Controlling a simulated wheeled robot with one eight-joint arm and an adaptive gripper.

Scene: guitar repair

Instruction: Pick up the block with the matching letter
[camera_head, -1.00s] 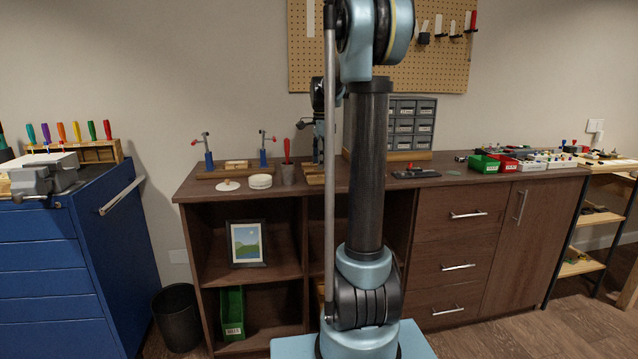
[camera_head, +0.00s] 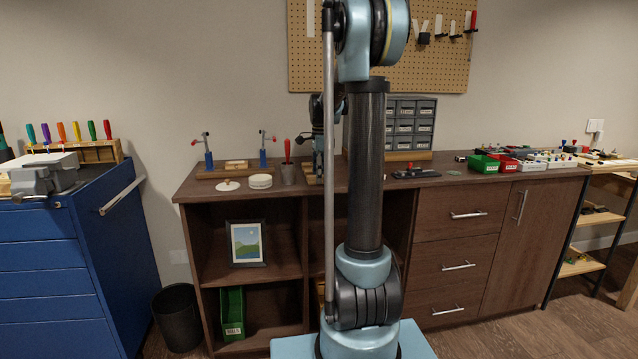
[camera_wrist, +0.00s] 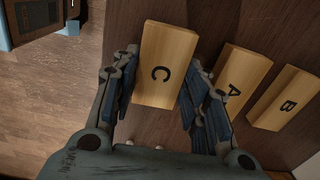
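In the wrist view, three light wooden blocks lie in a row on the dark wooden top: the C block (camera_wrist: 165,62), the A block (camera_wrist: 238,80) and the B block (camera_wrist: 286,98). My gripper (camera_wrist: 160,75) has its fingers on either side of the C block, with narrow gaps showing beside it. It looks open, and contact is not clear. The A block is just right of the right finger, partly covered by it. In the head view, my arm hides the blocks and most of the gripper. No reference letter is readable.
The dark workbench (camera_head: 462,190) also carries a grey drawer cabinet (camera_head: 410,122), a red-handled tool in a cup (camera_head: 288,172), clamps on a wooden base (camera_head: 235,172) and green and red bins (camera_head: 485,164). The pegboard (camera_head: 440,70) hangs behind. In the wrist view, floor (camera_wrist: 50,100) shows at left.

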